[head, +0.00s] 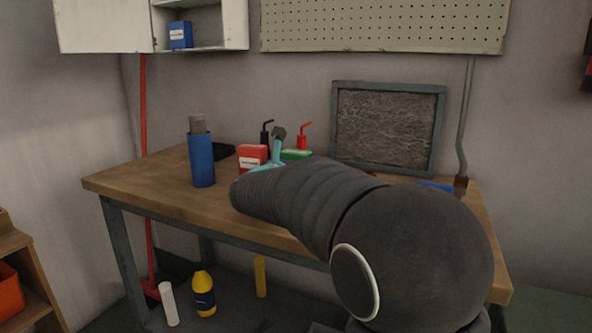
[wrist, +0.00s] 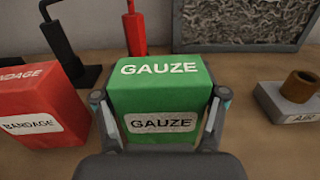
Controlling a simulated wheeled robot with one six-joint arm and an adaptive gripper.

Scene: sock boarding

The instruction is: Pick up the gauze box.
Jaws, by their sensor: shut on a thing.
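The gauze box is a green box (wrist: 163,92) with "GAUZE" lettered on its top and on a pale front label. In the wrist view it stands between the two fingers of my gripper (wrist: 160,112), which is shut on its left and right sides. In the head view a small green part of the gauze box (head: 296,154) shows behind my dark arm. The arm hides most of the box and most of my gripper there. I cannot tell whether the box is touching the table.
A red bandage box (wrist: 40,105) stands close on the left. Behind are a black bottle (wrist: 62,40) and a red bottle (wrist: 133,28) with bent spouts. A framed dark panel (head: 388,125) leans at the back. A blue cylinder (head: 201,160) stands left on the wooden table (head: 140,185).

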